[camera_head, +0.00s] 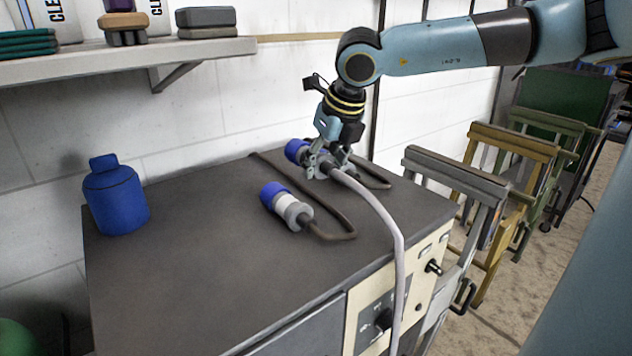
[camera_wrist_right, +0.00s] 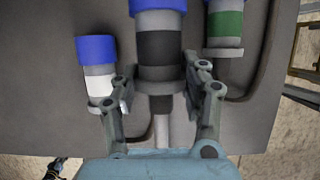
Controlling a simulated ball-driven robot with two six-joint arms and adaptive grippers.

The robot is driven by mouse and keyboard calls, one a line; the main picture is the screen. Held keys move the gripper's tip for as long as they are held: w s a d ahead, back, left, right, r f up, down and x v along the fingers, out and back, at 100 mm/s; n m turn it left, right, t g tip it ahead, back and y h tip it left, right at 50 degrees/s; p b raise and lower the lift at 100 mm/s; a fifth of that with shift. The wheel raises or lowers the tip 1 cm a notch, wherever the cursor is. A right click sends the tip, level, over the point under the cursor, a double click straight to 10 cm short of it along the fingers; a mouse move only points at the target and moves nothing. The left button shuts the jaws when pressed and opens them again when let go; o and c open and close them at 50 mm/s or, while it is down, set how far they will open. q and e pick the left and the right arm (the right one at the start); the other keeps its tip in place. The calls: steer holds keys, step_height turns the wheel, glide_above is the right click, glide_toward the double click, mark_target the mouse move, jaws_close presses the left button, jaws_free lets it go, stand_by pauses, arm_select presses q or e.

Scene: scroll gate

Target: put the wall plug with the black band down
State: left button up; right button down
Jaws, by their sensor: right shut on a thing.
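The wall plug with the black band (camera_wrist_right: 159,47) has a blue end and a grey collar. It is between the fingers of my right gripper (camera_wrist_right: 160,75), which is shut on it. In the head view my right gripper (camera_head: 328,165) is over the back right of the dark cabinet top (camera_head: 200,265) and partly covers the plug, whose blue end (camera_head: 297,150) points left. A light grey cable (camera_head: 385,220) runs from it over the front edge. I cannot tell whether the plug touches the top. My left gripper is not in view.
A white-banded plug (camera_head: 285,205) lies left of my gripper in the wrist view, a green-banded plug (camera_wrist_right: 225,25) right. A blue bottle (camera_head: 116,197) stands at the top's left. The top's front left is clear.

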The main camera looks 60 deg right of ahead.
mark_target(314, 199)
steer(key=shift+w+a+f+b, duration=0.35)
steer(key=shift+w+a+b, duration=0.05)
steer(key=shift+f, duration=0.25)
step_height(314, 199, down, 3)
steer(key=shift+f+b, duration=0.15)
steer(key=shift+b, duration=0.4)
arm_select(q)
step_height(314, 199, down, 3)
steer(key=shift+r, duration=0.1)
arm_select(e)
steer(key=shift+f, duration=0.1)
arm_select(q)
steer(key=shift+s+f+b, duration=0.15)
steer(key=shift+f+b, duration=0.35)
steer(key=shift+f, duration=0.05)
arm_select(e)
steer(key=shift+s+a+f, duration=0.1)
steer(key=shift+f, duration=0.4)
